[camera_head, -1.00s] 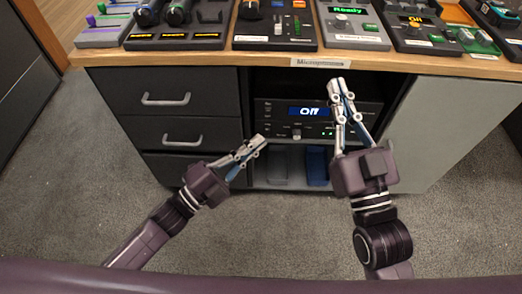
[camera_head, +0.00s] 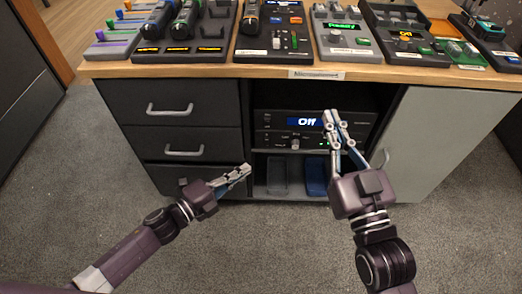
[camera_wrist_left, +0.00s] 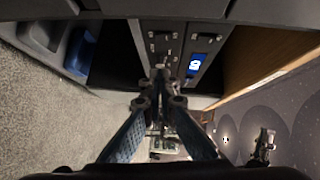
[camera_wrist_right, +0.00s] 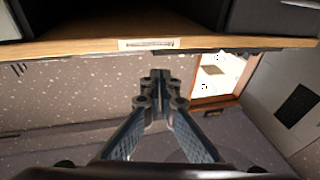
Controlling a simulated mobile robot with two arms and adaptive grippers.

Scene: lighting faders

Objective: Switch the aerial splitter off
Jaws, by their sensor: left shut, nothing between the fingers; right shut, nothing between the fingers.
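A black rack unit (camera_head: 268,139) sits in the open bay under the desk, with a blue display (camera_head: 305,122) reading "Off", a round knob and small green lights. Its name is too small to read, so I cannot tell if it is the aerial splitter. It also shows in the left wrist view (camera_wrist_left: 205,45), tilted. My left gripper (camera_head: 247,169) is shut and empty, below and left of the unit, by the drawers. My right gripper (camera_head: 329,116) is shut and empty, in front of the unit's right part, hiding some of it.
A drawer block (camera_head: 183,128) is left of the bay. A grey door panel (camera_head: 440,130) is at right. A blue object (camera_head: 316,177) and a dark one (camera_head: 277,177) are below the unit.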

